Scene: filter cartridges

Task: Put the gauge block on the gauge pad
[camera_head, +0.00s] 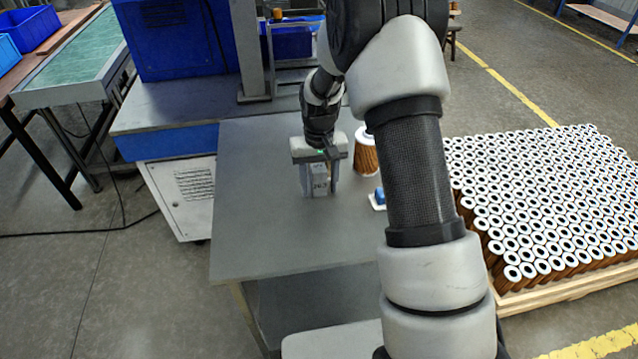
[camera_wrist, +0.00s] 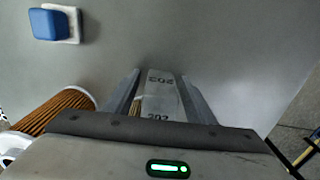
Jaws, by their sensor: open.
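A grey block with printed figures (camera_head: 320,182), which looks like the gauge block, stands on the grey table. It also shows in the wrist view (camera_wrist: 160,98). My gripper (camera_head: 319,190) points down over it, open, with one finger on each side of the block; I cannot tell whether either finger touches it. In the wrist view the fingers (camera_wrist: 160,95) flank the block. A small white pad (camera_wrist: 75,27), perhaps the gauge pad, lies on the table with a blue block (camera_wrist: 46,24) on it. In the head view the blue block (camera_head: 380,195) is partly hidden by my arm.
A brown pleated filter cartridge (camera_head: 365,158) stands close to my gripper, also seen in the wrist view (camera_wrist: 50,112). The table (camera_head: 255,235) is clear at the front left. A pallet of many cartridges (camera_head: 550,200) is at the right; a blue machine (camera_head: 175,40) stands behind.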

